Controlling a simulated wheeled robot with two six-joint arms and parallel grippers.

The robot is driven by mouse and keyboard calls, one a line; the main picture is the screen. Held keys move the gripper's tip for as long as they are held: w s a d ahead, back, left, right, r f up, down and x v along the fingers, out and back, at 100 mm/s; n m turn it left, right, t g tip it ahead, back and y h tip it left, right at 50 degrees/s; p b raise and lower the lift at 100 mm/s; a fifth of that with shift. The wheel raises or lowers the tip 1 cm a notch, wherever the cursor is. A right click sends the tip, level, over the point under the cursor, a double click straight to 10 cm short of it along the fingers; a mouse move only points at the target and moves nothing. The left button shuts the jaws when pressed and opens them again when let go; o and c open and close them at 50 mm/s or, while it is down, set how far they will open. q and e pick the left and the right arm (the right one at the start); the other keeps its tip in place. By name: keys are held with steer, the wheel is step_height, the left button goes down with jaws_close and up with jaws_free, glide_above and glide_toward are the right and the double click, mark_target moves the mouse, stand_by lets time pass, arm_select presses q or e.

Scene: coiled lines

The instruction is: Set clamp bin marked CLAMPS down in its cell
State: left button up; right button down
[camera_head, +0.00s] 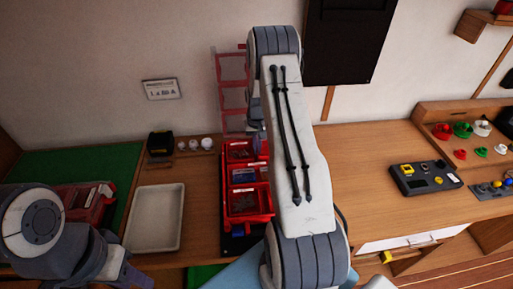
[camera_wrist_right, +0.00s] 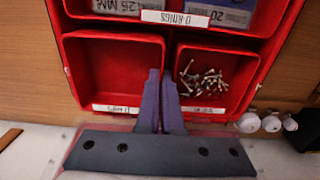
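A red case (camera_head: 247,205) with several red bins stands open on the bench in the head view. In the right wrist view, an empty-looking red bin (camera_wrist_right: 112,70) is left of a red bin with screws (camera_wrist_right: 222,97). Their labels are too small to read surely, so I cannot tell which is marked CLAMPS. My right gripper (camera_wrist_right: 161,88) has its fingers close together over the wall between these bins; whether they pinch it is unclear. My right arm hides part of the case. My left gripper (camera_head: 122,272) is low at the left, its fingertips unclear.
A translucent red lid (camera_head: 233,85) stands up behind the case. A white tray (camera_head: 155,217) lies left of the case. Another red box (camera_head: 85,203) is on the green mat (camera_head: 100,158), partly behind my left arm. The bench right of my right arm has clear room.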

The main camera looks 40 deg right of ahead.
steer(key=shift+f+b, duration=0.35)
steer(key=shift+f, duration=0.2)
steer(key=c, duration=1)
jaws_free()
step_height(320, 180, up, 10)
steer(key=b, duration=0.2)
steer(key=shift+w+b, duration=0.1)
steer(key=shift+b, duration=0.3)
steer(key=shift+r, duration=0.3)
